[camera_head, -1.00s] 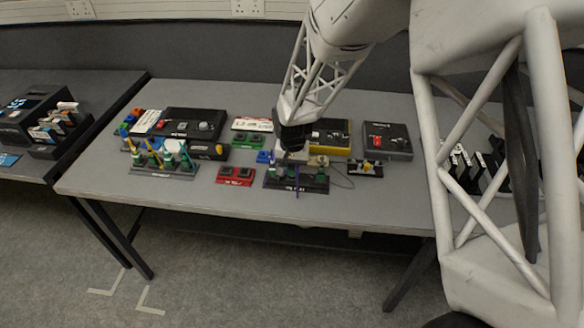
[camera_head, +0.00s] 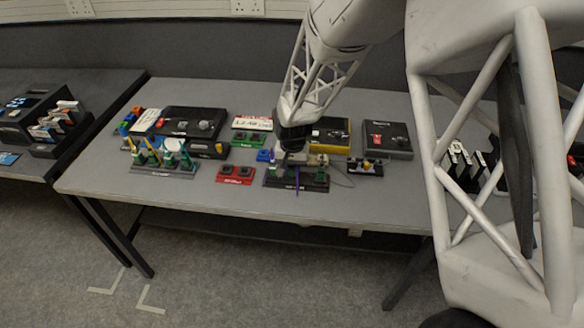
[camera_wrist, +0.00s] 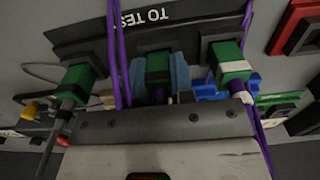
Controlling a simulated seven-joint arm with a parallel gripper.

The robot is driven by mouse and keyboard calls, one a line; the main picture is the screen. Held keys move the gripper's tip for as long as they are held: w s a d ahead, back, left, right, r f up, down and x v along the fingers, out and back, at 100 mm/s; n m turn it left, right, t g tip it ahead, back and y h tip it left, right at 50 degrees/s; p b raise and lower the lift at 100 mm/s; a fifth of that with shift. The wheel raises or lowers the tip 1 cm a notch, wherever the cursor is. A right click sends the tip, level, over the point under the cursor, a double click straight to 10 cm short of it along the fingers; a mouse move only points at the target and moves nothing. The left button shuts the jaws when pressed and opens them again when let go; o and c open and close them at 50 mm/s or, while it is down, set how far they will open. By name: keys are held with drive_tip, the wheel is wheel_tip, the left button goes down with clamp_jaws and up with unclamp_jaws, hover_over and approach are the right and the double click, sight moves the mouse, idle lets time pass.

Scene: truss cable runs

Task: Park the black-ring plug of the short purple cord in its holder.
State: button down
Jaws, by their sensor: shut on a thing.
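The black holder labelled "TO TEST" (camera_wrist: 170,25) lies across the top of the wrist view, upside down. It is also near the table's front edge in the head view (camera_head: 283,184). My gripper (camera_wrist: 158,78) has its blue-grey fingers shut on the middle green plug (camera_wrist: 157,64), at the holder's middle place. A dark band shows on this plug, but its ring and seating are partly hidden. A green plug with a white ring (camera_wrist: 232,66) stands to its right, and another green plug with a grey lead (camera_wrist: 77,84) to its left. Purple cord (camera_wrist: 114,50) loops on both sides.
A red block (camera_head: 235,174) stands left of the holder. A small black block with a yellow part (camera_head: 366,168) stands to its right. A yellow-black box (camera_head: 330,136) and a dark box (camera_head: 388,140) stand behind. Another holder with plugs (camera_head: 164,168) is farther left.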

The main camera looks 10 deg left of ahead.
idle(0.8)
drive_tip(key=c, duration=0.9)
unclamp_jaws()
drive_tip(key=shift+r, duration=0.1)
drive_tip(key=shift+r, duration=2.4)
drive_tip(key=shift+r, duration=0.1)
drive_tip(key=shift+r, duration=1.85)
drive_tip(key=shift+d+r, duration=0.1)
drive_tip(key=shift+r, duration=0.05)
